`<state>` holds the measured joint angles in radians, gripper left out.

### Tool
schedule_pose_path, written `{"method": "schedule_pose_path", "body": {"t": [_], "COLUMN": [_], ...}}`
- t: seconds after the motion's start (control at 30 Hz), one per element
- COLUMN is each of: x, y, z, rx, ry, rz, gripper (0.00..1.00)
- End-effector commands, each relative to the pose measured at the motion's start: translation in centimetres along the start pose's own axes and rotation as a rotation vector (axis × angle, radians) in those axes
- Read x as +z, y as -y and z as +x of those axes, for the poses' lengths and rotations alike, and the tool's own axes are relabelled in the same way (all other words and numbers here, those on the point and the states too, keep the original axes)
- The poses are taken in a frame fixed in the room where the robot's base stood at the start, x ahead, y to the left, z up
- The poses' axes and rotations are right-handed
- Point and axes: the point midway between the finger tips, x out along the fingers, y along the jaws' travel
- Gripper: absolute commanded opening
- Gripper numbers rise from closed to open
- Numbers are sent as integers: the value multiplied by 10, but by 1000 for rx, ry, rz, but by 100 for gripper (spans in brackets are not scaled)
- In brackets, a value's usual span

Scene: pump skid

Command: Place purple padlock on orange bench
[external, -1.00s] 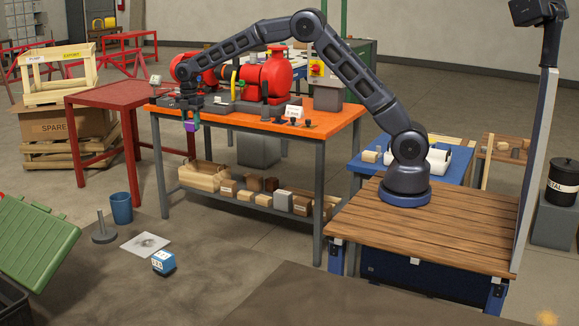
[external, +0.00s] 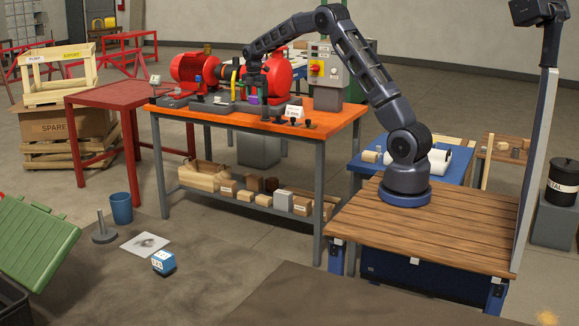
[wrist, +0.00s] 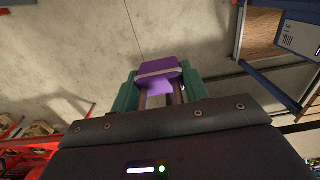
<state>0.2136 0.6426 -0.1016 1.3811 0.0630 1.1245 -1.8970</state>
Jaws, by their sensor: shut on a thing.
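The purple padlock (wrist: 158,68) is between the teal fingers of my gripper (wrist: 158,90) in the wrist view, with its shackle toward the palm. In the external view the padlock (external: 253,99) shows as a small purple patch under my gripper (external: 252,90), in front of the red pump. My gripper is shut on it. The orange bench (external: 222,116) has a long flat top on grey legs. The padlock appears above the bench's front part; I cannot tell its exact height or whether it touches anything.
A red motor (external: 196,68) and red pump (external: 279,72) stand along the back of the bench. A grey control box (external: 328,72), a white sign (external: 294,108) and small dark knobs occupy its right part. Several blocks lie on the lower shelf (external: 240,196).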

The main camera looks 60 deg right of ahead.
Motion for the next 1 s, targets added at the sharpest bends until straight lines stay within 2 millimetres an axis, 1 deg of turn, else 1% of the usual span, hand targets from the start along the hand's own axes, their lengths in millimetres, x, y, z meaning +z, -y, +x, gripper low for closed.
{"method": "schedule_pose_path", "body": {"t": [0.03, 0.07, 0.1, 0.17, 0.2, 0.27, 0.3, 0.37, 0.4, 0.47, 0.6, 0.7, 0.8, 0.9, 1.0], "x": [25, 37, 54, 78, 94, 118, 133, 156, 172, 194, 244, 274, 297, 313, 323], "y": [8, 13, 19, 30, 37, 48, 56, 69, 78, 92, 127, 150, 171, 185, 194], "z": [-1, -1, -1, -2, -2, -2, -3, -3, -3, -4, -5, -6, -7, -7, -7], "rx": [1, 1, 1, 1, 1, 1, 1, 1, 2, 2, 2, 3, 4, 5, 5], "ry": [0, 0, 0, -1, -1, -2, -2, -2, -2, -2, -2, -2, -3, -3, -3], "rz": [8, 7, 8, 8, 9, 9, 9, 9, 9, 9, 10, 9, 7, 6, 6], "gripper": [19, 19, 19, 19, 19, 19, 19, 19, 19, 19, 19, 19, 19, 19, 19]}}
